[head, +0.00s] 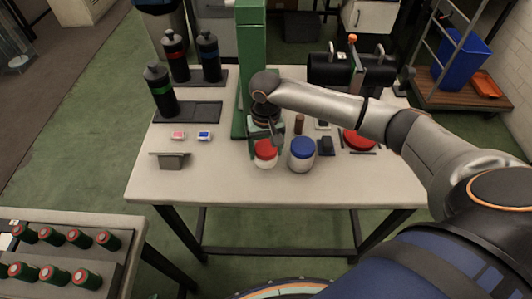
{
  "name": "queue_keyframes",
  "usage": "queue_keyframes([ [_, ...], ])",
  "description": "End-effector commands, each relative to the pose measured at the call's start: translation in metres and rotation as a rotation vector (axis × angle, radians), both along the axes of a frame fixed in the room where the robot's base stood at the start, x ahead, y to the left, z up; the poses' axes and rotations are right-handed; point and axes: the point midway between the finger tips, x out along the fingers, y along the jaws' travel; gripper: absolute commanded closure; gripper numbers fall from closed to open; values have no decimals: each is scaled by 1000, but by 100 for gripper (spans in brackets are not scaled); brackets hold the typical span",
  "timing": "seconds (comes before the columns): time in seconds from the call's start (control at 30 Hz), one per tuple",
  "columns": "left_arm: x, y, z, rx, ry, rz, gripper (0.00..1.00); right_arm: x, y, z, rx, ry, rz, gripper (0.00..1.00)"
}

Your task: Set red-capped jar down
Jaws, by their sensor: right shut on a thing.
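The red-capped jar (265,158) is at the front middle of the white table, a small jar with a red lid and pale body. My right gripper (268,136) is at its far side, pointing down, and is shut on the jar. The finger contact is partly hidden. I cannot tell whether the jar's base touches the table. A blue-capped jar (301,156) stands upright just to its right. My left gripper is not in view.
A green column (249,70) stands behind the jars. Black bottles (160,92) stand on dark trays at the back left. A red round thing (358,140) lies to the right. The table (225,185) is clear along its front. A rack of red-topped cylinders (60,255) is lower left.

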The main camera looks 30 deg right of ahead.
Motion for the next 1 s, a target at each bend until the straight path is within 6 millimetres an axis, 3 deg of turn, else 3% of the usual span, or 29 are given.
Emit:
queue_keyframes([
  [0.13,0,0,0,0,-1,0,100,-1,-1,-16,-1,0,0,83],
  [0.5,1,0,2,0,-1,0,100,-1,0,-20,1,1,1,83],
  [0.53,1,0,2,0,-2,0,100,-1,0,-21,1,1,1,21],
  [0.73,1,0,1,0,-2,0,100,-1,0,-20,0,1,1,0],
  [1.0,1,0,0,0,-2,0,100,-1,-1,-19,0,-1,0,0],
])
